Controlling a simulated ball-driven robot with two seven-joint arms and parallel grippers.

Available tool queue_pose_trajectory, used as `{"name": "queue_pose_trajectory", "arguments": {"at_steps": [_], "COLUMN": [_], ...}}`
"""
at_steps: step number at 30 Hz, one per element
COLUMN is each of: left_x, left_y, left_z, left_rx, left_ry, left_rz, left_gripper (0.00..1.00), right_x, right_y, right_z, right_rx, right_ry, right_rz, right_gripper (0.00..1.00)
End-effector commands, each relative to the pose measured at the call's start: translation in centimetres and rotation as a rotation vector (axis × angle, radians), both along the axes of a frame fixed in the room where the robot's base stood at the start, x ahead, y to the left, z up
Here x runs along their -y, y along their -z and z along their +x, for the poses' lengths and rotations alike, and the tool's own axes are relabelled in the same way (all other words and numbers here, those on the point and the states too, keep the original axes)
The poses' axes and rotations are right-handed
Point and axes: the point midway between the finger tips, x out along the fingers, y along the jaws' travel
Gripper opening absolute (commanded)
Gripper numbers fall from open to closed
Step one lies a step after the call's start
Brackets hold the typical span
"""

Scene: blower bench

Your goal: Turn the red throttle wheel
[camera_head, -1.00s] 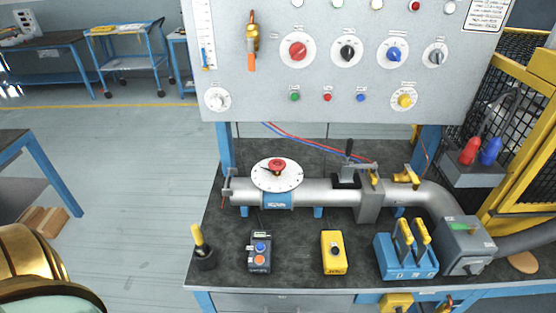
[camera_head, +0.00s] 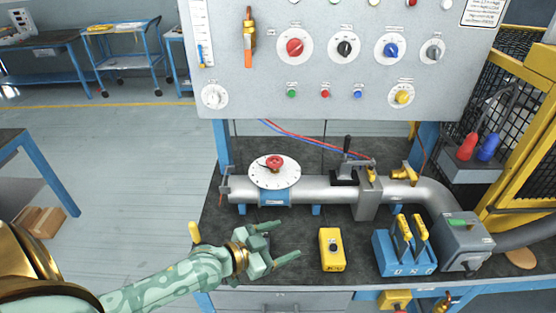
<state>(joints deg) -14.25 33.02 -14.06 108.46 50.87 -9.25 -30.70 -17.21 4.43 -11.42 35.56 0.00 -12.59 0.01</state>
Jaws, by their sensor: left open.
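A small red wheel (camera_head: 274,162) sits on top of a white round dial (camera_head: 275,178), which is mounted on a silver pipe (camera_head: 325,189) on the bench. My left gripper (camera_head: 289,241) comes in from the lower left, with its two pale green fingers apart and nothing between them. It is over the front of the bench, nearer to me than the dial and apart from it. It hides the small box with blue and orange buttons and part of the yellow-handled tool (camera_head: 194,232). My right gripper is not in view.
A yellow box (camera_head: 332,250) with a black knob and a blue box with yellow levers (camera_head: 404,252) stand right of the gripper. A black lever (camera_head: 347,160) rises from the pipe. A grey panel (camera_head: 330,60) with coloured knobs hangs above the bench.

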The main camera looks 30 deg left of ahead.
Motion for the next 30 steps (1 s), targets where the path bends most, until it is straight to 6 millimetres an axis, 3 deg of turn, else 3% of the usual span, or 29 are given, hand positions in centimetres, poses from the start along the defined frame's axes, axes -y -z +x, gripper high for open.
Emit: {"name": "queue_pose_trajectory", "arguments": {"at_steps": [3, 6, 9, 14, 17, 30], "left_x": [-6.4, -11.5, -14.4, -15.4, -15.3, -14.8], "left_y": [-1.8, -3.0, -3.7, -3.9, -3.9, -3.5], "left_z": [3.6, 5.4, 6.2, 7.6, 9.4, 19.9], "left_rx": [0.103, 0.172, 0.211, 0.226, 0.227, 0.223], "left_ry": [-0.163, -0.303, -0.387, -0.419, -0.417, -0.416], "left_rz": [-0.12, -0.185, -0.216, -0.229, -0.229, -0.23], "left_gripper": [0.72, 0.72, 0.72, 0.72, 0.72, 0.72], "right_x": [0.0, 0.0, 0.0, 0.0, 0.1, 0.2], "right_y": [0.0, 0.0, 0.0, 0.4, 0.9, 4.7], "right_z": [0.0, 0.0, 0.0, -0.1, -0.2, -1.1], "right_rx": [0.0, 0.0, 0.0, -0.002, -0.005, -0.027], "right_ry": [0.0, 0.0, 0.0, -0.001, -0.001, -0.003], "right_rz": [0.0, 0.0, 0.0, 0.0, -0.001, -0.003], "right_gripper": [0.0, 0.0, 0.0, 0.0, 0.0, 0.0]}}
